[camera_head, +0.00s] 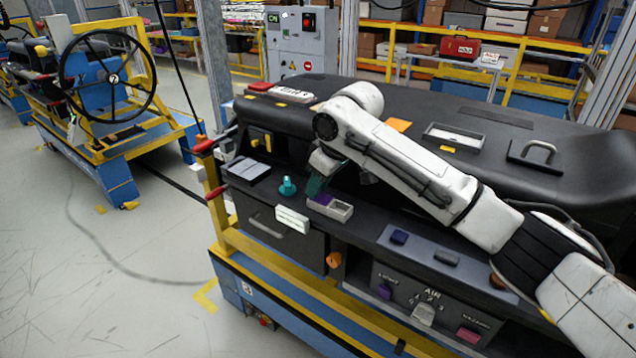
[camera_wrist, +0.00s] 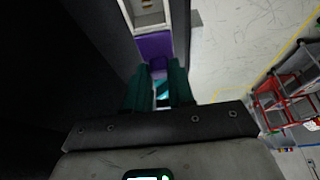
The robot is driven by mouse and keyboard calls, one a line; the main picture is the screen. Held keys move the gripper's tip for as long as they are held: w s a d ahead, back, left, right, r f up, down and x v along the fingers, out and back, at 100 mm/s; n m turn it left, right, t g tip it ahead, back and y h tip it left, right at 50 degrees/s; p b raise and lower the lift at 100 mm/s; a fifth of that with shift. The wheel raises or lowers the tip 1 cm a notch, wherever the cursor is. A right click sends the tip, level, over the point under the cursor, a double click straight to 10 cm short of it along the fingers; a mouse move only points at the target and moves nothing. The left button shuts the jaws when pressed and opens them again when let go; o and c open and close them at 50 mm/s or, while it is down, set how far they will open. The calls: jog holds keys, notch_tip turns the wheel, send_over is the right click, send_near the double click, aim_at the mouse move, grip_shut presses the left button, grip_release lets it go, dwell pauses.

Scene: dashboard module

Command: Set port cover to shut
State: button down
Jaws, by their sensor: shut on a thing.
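The port cover, a purple slide, shows in the wrist view (camera_wrist: 153,46) and, partly hidden by my gripper, in the head view (camera_head: 322,199). It sits at one end of a pale, shallow rectangular frame (camera_head: 341,211) on the dashboard ledge. The rest of the frame is uncovered, with its grey inside showing. My gripper (camera_wrist: 158,75) has teal fingers, one on each side of the cover's small purple tab, and is shut on it. In the head view my gripper (camera_head: 315,186) reaches down to the cover from above.
A teal knob (camera_head: 288,187) stands on the ledge just left of the cover. A white label block (camera_head: 292,219) is on the front edge below it. The black dashboard top (camera_head: 400,110) overhangs behind my arm. Open floor (camera_head: 110,240) lies to the left.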

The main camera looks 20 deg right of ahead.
aim_at(330, 203)
jog(key=shift+s+d+p, duration=0.55)
jog(key=shift+s+d, duration=0.15)
jog(key=shift+s, duration=0.3)
jog(key=shift+s+d+p, duration=0.5)
jog(key=shift+s+d, duration=0.2)
jog(key=shift+s, duration=0.25)
jog(key=c, duration=1)
grip_release()
jog(key=shift+o, duration=0.2)
jog(key=b+v, duration=0.1)
jog(key=v, duration=0.9)
jog(key=shift+r, duration=0.35)
jog(key=shift+s+f, duration=0.1)
